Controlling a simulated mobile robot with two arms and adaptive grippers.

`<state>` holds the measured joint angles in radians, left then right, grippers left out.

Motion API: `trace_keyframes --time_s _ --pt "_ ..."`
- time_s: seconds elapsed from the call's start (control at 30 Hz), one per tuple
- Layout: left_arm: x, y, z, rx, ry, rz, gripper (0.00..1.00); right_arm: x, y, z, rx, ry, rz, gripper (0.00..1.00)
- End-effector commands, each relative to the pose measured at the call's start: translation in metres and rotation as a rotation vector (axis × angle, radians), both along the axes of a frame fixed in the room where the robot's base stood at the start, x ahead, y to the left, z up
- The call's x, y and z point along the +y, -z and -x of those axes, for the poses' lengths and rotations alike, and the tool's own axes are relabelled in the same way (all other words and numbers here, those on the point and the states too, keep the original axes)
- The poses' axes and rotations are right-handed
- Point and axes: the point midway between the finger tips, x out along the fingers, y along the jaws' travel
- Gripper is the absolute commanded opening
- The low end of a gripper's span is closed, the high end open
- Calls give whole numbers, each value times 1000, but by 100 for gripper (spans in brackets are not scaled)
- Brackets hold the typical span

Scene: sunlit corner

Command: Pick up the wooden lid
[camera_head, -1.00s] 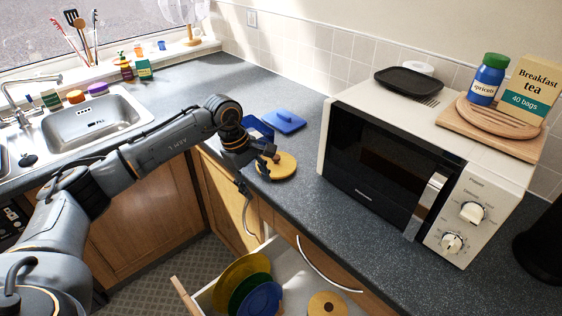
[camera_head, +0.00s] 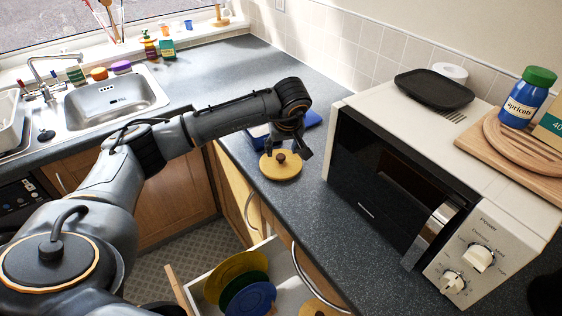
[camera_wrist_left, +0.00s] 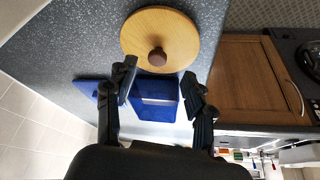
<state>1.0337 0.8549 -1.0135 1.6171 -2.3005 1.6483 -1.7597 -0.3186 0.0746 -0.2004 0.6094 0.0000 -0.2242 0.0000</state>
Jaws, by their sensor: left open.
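The wooden lid (camera_head: 280,174) is a round, pale wood disc with a dark brown knob. It lies flat on the grey worktop, close to the front edge and left of the microwave. My left gripper (camera_head: 286,150) is open and empty, just above the lid near its knob. In the left wrist view the lid (camera_wrist_left: 160,30) lies beyond the fingertips (camera_wrist_left: 158,72), with its knob (camera_wrist_left: 157,58) roughly in line with the gap between them. The fingers do not appear to touch it. My right gripper is not in view.
A blue container (camera_wrist_left: 155,108) and a flat blue piece (camera_wrist_left: 90,88) lie close by on the worktop. The microwave (camera_head: 400,190) stands to the right. Below is an open drawer (camera_head: 200,290) with plates (camera_head: 235,275) and a round wooden piece (camera_head: 318,310). The sink (camera_head: 112,98) is left.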

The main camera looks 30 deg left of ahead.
Motion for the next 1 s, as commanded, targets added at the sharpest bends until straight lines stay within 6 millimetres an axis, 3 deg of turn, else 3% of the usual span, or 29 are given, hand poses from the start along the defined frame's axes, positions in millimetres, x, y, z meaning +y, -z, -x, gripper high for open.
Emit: trace_keyframes --time_s 0.33,0.53,0.8,1.0 --pt "13 26 -13 4 -3 1 54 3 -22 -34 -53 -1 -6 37" --pt "19 49 -21 1 -1 2 54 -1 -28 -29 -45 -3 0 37" --pt "21 53 -22 -1 -1 1 54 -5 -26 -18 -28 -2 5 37" --pt "21 52 -22 -1 -1 1 13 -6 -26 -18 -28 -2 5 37"
